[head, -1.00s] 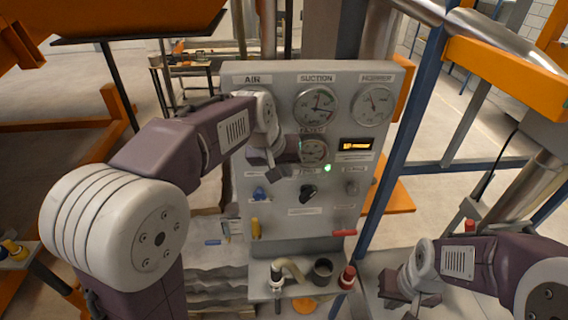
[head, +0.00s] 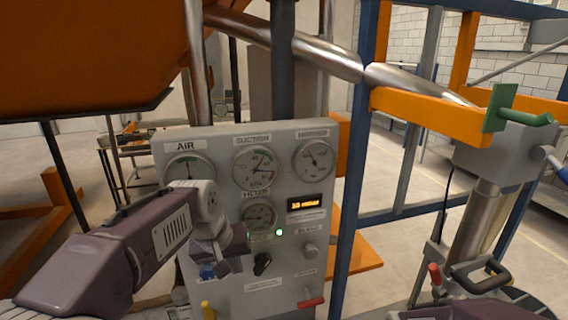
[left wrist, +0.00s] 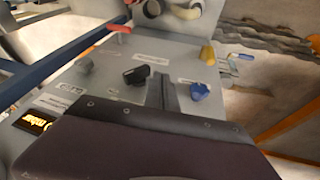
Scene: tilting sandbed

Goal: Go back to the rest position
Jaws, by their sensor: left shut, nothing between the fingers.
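The fingers show near a blue knob (left wrist: 200,91) and a black knob (left wrist: 134,76), with no clear contact. My right gripper is out of view; only a bit of my right arm shows at the bottom right of the head view.
The panel carries an air gauge (head: 190,170), a suction gauge (head: 255,169), a lit orange display (head: 307,202) and a green light (head: 279,232). A yellow lever (head: 208,311) and red lever (head: 311,303) are lower down. A blue post (head: 352,170) stands right of the panel.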

